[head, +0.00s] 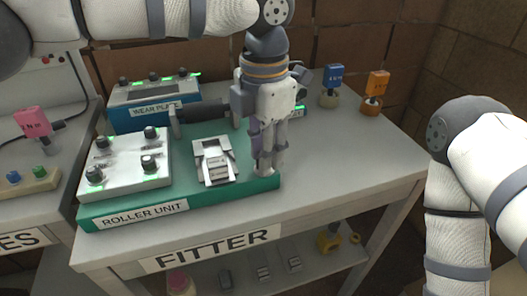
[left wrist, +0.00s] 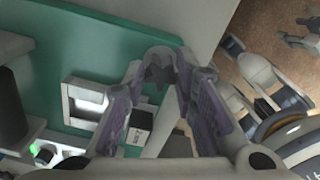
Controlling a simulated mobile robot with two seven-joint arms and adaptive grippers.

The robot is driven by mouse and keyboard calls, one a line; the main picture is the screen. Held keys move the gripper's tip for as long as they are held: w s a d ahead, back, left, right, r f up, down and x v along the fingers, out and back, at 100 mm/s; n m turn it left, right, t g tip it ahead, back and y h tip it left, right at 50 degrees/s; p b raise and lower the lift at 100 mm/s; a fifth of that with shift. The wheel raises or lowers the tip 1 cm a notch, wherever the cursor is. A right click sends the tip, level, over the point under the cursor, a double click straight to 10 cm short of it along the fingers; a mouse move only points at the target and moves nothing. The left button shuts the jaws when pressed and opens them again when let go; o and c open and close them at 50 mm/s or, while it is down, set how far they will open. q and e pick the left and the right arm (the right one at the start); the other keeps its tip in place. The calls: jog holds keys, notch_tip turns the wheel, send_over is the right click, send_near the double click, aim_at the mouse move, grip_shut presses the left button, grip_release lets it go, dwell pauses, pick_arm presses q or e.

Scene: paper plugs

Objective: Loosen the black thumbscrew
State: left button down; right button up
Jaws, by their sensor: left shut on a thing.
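My left gripper (head: 268,168) points down at the right front corner of the green roller unit board (head: 235,188). In the left wrist view its two fingers (left wrist: 163,68) come together around a small dark, lobed knob, which I take for the black thumbscrew (left wrist: 157,76). The board also carries a dark roller (head: 203,111) on grey supports, and a pale metal bracket (head: 215,162) left of my gripper. My right arm shows at the right edge, but its gripper is out of view.
A white panel with several knobs (head: 125,165) sits on the board's left. A blue wear plate unit (head: 150,97) stands behind. A blue tag (head: 333,76) and an orange tag (head: 377,83) stand at the back right. The table's right side (head: 345,150) is clear.

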pick_arm(q)
jog(key=n, duration=1.5)
jog(key=shift+n, duration=0.3)
jog(key=c, duration=1.4)
grip_release()
jog(key=shift+o, duration=0.2)
